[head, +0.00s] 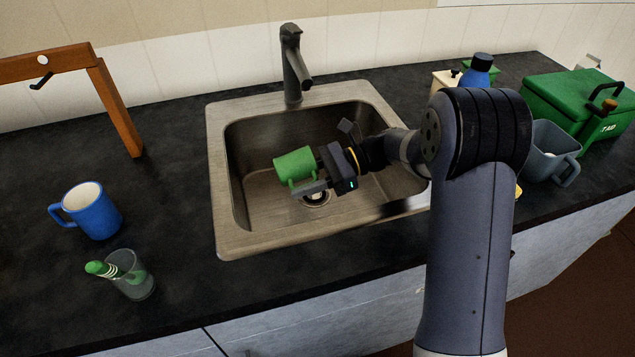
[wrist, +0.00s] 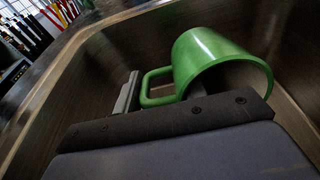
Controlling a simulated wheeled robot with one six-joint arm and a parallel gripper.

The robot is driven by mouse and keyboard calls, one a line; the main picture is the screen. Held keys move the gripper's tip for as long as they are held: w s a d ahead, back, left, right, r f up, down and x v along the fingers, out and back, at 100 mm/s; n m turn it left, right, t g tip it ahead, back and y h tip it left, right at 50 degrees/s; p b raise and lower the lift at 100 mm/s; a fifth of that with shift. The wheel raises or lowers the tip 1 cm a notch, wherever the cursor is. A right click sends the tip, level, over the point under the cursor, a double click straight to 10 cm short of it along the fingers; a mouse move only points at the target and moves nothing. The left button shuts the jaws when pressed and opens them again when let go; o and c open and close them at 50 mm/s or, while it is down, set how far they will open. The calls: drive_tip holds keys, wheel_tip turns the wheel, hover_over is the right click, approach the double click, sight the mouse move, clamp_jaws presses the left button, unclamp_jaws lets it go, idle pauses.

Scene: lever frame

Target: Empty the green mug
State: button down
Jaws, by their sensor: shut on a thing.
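The green mug (head: 293,165) is held over the basin of the sink (head: 232,238), tipped on its side. In the wrist view the green mug (wrist: 207,62) shows its rim toward the lower right and its handle toward the left. My gripper (head: 312,182) is shut on the mug at its handle side. In the wrist view one finger of my gripper (wrist: 127,95) stands beside the handle. The inside of the mug is mostly hidden, so I cannot tell whether anything is in it. The drain (head: 316,199) lies below my gripper.
A tap (head: 292,65) stands behind the basin. A blue mug (head: 91,210) and a glass (head: 130,273) with a green item stand left. A wooden frame (head: 115,105) is at the back left. A grey mug (head: 552,152) and green box (head: 575,105) stand right.

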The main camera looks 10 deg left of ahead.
sight(300, 168)
drive_tip(key=shift+d+r+y+p, duration=0.1)
drive_tip(key=shift+r+y+p, duration=0.2)
drive_tip(key=shift+r+p, duration=0.6)
drive_tip(key=shift+s+a+r+y+p, duration=0.15)
drive_tip(key=shift+r+p, duration=0.1)
drive_tip(key=shift+r, duration=0.3)
drive_tip(key=shift+w+a+r+y+p, duration=0.1)
drive_tip(key=shift+r+y+p, duration=0.1)
drive_tip(key=shift+r, duration=0.3)
wheel_tip(300, 168, up, 4)
drive_tip(key=g+y+p, duration=0.1)
drive_tip(key=p, duration=0.2)
drive_tip(key=shift+f, duration=0.1)
drive_tip(key=shift+s+r+y, duration=0.1)
drive_tip(key=shift+r+y, duration=0.15)
drive_tip(key=f+b, duration=0.1)
drive_tip(key=f, duration=0.1)
drive_tip(key=f+h+b, duration=0.1)
drive_tip(key=f+b, duration=0.1)
drive_tip(key=f+h+b, duration=0.1)
drive_tip(key=f, duration=0.1)
drive_tip(key=shift+s+a+f+t+b, duration=0.15)
drive_tip(key=shift+a+f+t+b, duration=0.05)
drive_tip(key=shift+a+t+b, duration=0.15)
drive_tip(key=shift+r, duration=0.1)
